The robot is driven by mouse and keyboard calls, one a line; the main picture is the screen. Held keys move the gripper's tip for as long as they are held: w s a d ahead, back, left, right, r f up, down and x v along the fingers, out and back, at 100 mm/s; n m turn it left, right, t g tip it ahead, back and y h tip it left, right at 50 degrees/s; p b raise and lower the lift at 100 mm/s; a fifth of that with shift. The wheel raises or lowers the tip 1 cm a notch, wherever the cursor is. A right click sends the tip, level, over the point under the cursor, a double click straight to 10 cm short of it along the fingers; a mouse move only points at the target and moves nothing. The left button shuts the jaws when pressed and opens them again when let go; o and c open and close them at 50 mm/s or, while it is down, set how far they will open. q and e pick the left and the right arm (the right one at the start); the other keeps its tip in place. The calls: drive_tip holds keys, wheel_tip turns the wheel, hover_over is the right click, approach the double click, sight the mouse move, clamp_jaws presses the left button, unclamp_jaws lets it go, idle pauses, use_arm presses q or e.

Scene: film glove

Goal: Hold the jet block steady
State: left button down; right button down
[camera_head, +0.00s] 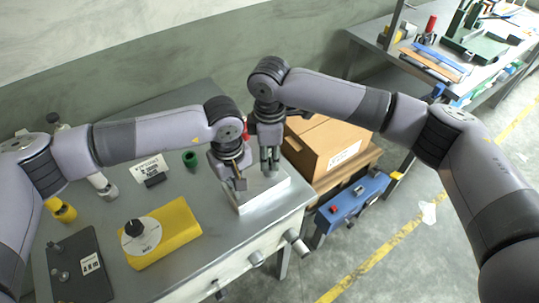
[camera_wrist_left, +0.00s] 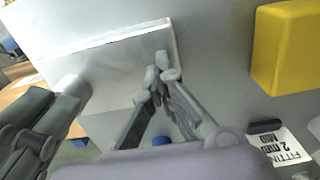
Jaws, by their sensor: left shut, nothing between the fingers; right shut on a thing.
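A pale metal slab, seemingly the jet block (camera_head: 272,191), lies near the right edge of the grey table; it also fills much of the left wrist view (camera_wrist_left: 110,65). My right gripper (camera_head: 270,170) is over its far side, shut on a small pale round piece (camera_wrist_left: 72,85). I cannot tell whether this piece is part of the slab. My left gripper (camera_head: 240,184) points down over the slab's left part, its fingertips (camera_wrist_left: 162,76) together and empty. A small pale nub (camera_wrist_left: 162,58) shows just beyond the tips. Whether the left fingers touch the slab is unclear.
A yellow block (camera_head: 175,225) with a white disc, a dark plate (camera_head: 85,268), a green cup (camera_head: 190,158) and a small black block (camera_head: 155,181) are on the table's left part. A cardboard box (camera_head: 325,143) and blue toolbox (camera_head: 352,198) stand right of the table.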

sight(269, 152)
use_arm(q)
drive_tip(key=shift+s+f, duration=0.2)
drive_tip(key=shift+f, duration=0.15)
use_arm(e)
drive_tip(key=shift+r, duration=2.3)
drive_tip(key=shift+r, duration=0.1)
drive_tip(key=shift+r, duration=1.4)
use_arm(q)
drive_tip(key=shift+r, duration=0.15)
drive_tip(key=shift+w+r, duration=0.25)
drive_tip(key=shift+r, duration=0.7)
use_arm(e)
drive_tip(key=shift+w+f, duration=0.1)
drive_tip(key=shift+w, duration=0.05)
use_arm(q)
wheel_tip(269, 152, up, 2)
drive_tip(key=shift+r, duration=0.6)
